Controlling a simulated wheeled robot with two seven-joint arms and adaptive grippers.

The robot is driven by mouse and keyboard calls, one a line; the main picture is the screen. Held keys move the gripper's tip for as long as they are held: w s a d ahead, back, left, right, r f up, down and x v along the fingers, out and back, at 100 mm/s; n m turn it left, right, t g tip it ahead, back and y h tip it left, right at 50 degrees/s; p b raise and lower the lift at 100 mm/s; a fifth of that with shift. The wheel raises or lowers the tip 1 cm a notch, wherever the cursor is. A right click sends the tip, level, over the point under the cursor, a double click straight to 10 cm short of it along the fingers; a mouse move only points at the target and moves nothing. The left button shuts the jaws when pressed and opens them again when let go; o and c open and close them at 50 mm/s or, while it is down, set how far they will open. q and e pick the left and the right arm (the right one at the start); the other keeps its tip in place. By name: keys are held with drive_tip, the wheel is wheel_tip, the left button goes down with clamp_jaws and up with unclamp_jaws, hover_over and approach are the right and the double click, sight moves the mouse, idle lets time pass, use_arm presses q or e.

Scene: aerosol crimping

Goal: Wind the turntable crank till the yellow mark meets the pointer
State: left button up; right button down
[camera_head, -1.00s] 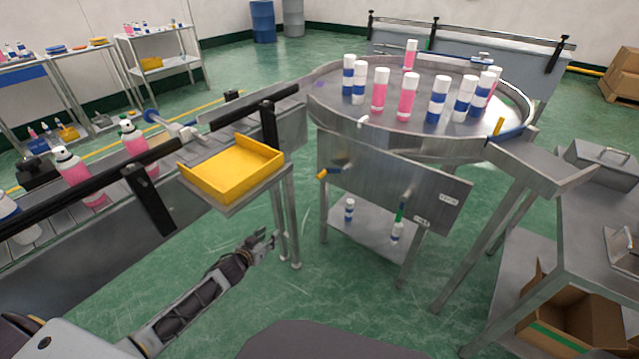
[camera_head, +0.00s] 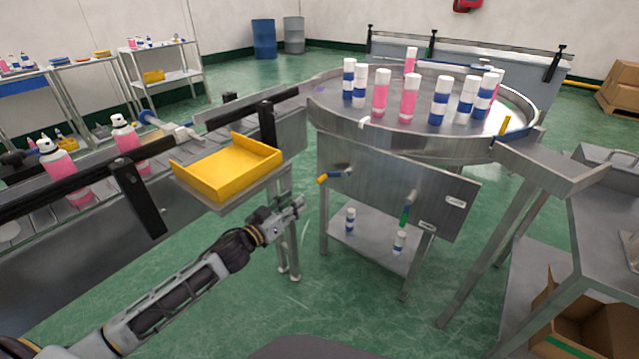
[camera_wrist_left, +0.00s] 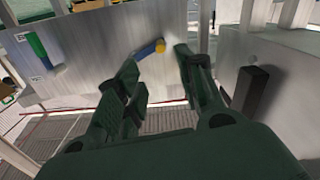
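The round steel turntable (camera_head: 330,111) carries several pink or blue-banded white-capped cans. A yellow piece (camera_head: 505,125) stands at its right rim, and a small white tab (camera_head: 363,122) sits on the front rim. I cannot tell which is mark or pointer. On the panel below are a yellow-tipped handle (camera_head: 323,179) and a green-gripped lever (camera_head: 405,214). My left gripper (camera_head: 298,203) is below and left of the yellow-tipped handle, apart from it. In the left wrist view its fingers (camera_wrist_left: 156,62) are open and empty, the yellow tip (camera_wrist_left: 160,46) beyond them. My right gripper is out of view.
A yellow tray (camera_head: 228,170) on a stand is just above my left gripper. A conveyor with pink bottles (camera_head: 62,170) runs along the left. Table legs (camera_head: 288,250) stand close by the gripper. A steel bench (camera_head: 610,220) with an open carton is at right.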

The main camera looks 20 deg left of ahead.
sight(318, 183)
use_arm(q)
drive_tip(key=shift+w, duration=0.2)
drive_tip(key=shift+b+x, duration=0.6)
drive_tip(key=shift+x, duration=5.65)
drive_tip(key=shift+w+d+f+b, duration=0.1)
drive_tip(key=shift+w+d+b, duration=0.15)
drive_tip(key=shift+w, duration=0.2)
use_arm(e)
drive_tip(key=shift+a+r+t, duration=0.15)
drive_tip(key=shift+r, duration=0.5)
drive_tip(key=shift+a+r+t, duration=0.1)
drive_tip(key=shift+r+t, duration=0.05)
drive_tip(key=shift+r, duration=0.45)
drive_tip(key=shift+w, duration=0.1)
